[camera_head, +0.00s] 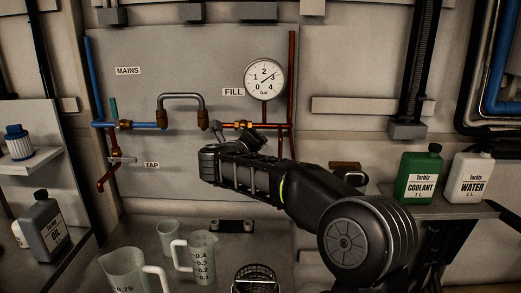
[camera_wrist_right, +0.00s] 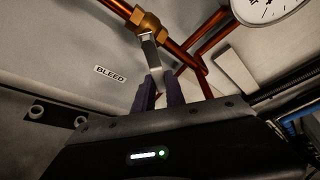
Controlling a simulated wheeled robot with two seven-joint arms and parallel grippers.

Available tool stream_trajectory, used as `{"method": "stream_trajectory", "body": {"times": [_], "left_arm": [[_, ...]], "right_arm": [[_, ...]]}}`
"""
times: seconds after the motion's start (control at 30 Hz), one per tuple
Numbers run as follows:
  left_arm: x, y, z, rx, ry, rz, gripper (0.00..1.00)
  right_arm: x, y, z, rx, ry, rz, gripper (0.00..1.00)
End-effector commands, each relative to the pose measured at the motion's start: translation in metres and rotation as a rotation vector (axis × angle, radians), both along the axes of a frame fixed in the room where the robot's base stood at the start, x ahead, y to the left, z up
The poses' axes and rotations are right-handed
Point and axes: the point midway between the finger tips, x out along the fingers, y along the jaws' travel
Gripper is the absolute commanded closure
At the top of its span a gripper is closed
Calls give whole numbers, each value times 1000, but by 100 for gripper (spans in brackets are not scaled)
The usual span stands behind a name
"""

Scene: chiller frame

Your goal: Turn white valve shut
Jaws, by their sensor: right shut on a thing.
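The white valve's lever (camera_wrist_right: 153,62) hangs from a brass fitting (camera_wrist_right: 148,23) on a copper pipe in the right wrist view. My right gripper (camera_wrist_right: 164,92) is shut on the lever's lower end, with its two dark fingers on either side. In the head view my right gripper (camera_head: 250,139) is at the copper pipe under the FILL label (camera_head: 233,92), just below a brass fitting (camera_head: 243,125). My arm and gripper hide most of the lever there. My left gripper is not in view.
A pressure gauge (camera_head: 265,79) sits above the pipe. A TAP valve (camera_head: 118,158) and blue piping are at the left. Measuring jugs (camera_head: 202,258) stand on the bench below. Coolant (camera_head: 419,174) and water (camera_head: 468,177) bottles stand on a right shelf.

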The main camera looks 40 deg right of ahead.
Motion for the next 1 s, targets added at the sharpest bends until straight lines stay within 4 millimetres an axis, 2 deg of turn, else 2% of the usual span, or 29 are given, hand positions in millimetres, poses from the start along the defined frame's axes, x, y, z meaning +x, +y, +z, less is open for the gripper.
{"method": "stream_trajectory", "body": {"times": [0.03,0.3,1.0], "left_arm": [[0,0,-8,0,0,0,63],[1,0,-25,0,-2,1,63],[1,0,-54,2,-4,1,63]], "right_arm": [[1,1,-7,37,-26,-1,100],[7,10,-16,242,-180,0,100],[26,35,-25,717,-542,-1,100]]}}
